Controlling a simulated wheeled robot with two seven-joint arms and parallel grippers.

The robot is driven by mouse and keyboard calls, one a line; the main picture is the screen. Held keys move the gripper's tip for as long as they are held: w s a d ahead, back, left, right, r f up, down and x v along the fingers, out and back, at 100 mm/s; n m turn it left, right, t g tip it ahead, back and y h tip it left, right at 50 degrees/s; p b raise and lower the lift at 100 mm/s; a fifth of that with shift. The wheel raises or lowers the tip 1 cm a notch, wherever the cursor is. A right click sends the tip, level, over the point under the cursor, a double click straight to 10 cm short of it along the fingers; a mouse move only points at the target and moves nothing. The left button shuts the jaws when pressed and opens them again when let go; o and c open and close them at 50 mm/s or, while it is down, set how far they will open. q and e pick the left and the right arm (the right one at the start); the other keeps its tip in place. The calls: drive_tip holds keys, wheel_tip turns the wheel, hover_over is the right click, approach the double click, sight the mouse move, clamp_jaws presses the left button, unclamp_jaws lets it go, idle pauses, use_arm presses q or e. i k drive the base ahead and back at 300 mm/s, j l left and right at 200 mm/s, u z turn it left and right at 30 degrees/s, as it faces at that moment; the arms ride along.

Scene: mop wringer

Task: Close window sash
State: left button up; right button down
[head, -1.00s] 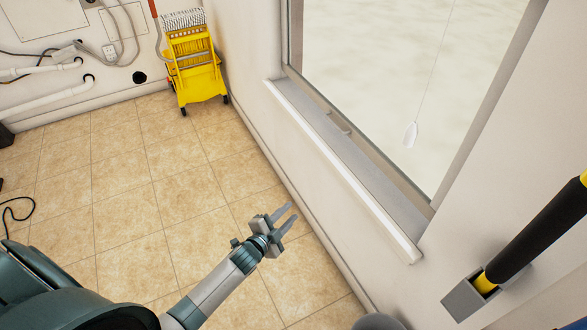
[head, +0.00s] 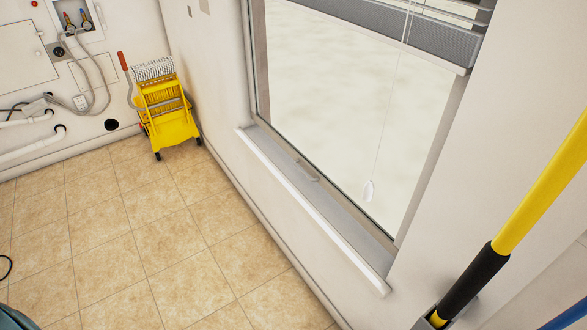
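The window (head: 345,110) is in the wall right of centre in the head view, with a pale blurred scene behind its glass. A small raised handle or latch (head: 308,171) sits on the grey bottom rail near the white sill (head: 330,222). I cannot tell whether the sash is fully down or leaves a gap. Neither of my grippers is in view.
A grey blind (head: 400,30) is gathered at the window top; its cord hangs with a white pull (head: 369,190). A yellow mop wringer bucket (head: 170,120) stands in the far corner. A yellow and black pole (head: 505,235) is at right. Tiled floor below the window is clear.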

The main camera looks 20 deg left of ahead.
sight(393, 245)
drive_tip(key=i+j, duration=0.1)
drive_tip(key=j, duration=0.3)
drive_tip(key=i+j+u, duration=0.1)
drive_tip(key=j, duration=0.35)
drive_tip(key=i+j, duration=0.1)
drive_tip(key=j, duration=0.3)
drive_tip(key=i+j+u, duration=0.1)
drive_tip(key=j, duration=0.3)
drive_tip(key=i+j, duration=0.15)
drive_tip(key=j, duration=0.25)
drive_tip(key=i+j, duration=0.1)
drive_tip(key=j, duration=0.3)
drive_tip(key=i+j+u, duration=0.1)
drive_tip(key=j, duration=0.3)
